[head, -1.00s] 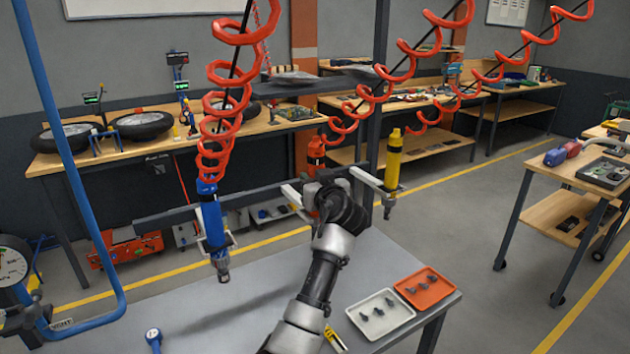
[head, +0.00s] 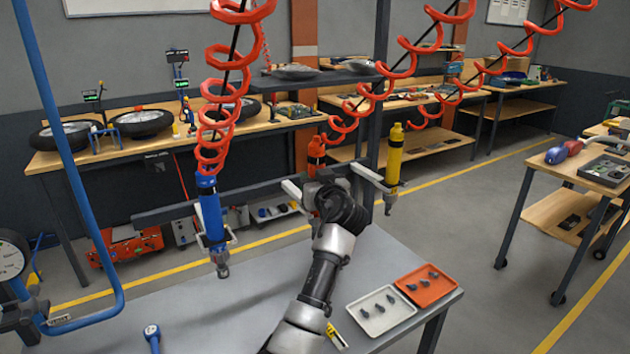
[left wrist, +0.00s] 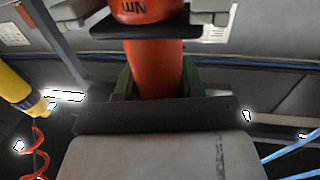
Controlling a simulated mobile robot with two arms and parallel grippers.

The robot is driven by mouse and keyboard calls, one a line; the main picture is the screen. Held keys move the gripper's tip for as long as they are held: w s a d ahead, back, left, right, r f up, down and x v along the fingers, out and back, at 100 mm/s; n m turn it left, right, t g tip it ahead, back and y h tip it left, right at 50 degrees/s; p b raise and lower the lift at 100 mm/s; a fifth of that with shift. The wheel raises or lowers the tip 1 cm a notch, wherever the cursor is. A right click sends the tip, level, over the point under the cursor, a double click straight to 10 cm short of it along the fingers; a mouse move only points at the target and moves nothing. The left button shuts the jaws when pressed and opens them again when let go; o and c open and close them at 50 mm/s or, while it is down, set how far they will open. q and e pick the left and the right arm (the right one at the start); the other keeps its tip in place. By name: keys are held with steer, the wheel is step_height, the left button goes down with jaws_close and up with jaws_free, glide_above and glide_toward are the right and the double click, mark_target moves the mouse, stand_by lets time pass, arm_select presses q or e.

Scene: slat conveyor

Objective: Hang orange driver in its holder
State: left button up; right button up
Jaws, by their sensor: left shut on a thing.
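The orange driver (head: 316,149) stands upright at the middle of the dark rail (head: 168,213), mostly hidden behind my arm in the head view. My left gripper (head: 323,190) is shut on it. In the left wrist view the orange body (left wrist: 153,70) is close ahead, with dark green finger-like parts on both sides and "Nm" lettering upside down. A pale holder arm (head: 293,190) shows just left of my gripper. I cannot tell whether the driver sits in that holder or is just beside it. My right gripper is not in view.
The blue driver (head: 210,218) hangs in a bracket at left, the yellow driver (head: 394,155) at right, both close to my arm. Red coiled hoses (head: 228,100) hang above. White tray (head: 380,311) and orange tray (head: 425,286) lie on the grey table (head: 265,290).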

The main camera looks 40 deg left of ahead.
arm_select(q)
steer(key=shift+d+r+b, duration=0.1)
steer(key=shift+b, duration=0.2)
stand_by(0.5)
steer(key=shift+f+b, duration=0.3)
steer(key=shift+b, duration=0.1)
stand_by(0.5)
steer(key=o, duration=1.2)
steer(key=shift+s, duration=0.1)
steer(key=shift+o, duration=0.2)
steer(key=shift+f, duration=0.15)
steer(key=b+v, duration=0.3)
steer(key=v, duration=0.8)
steer(key=shift+b, duration=0.35)
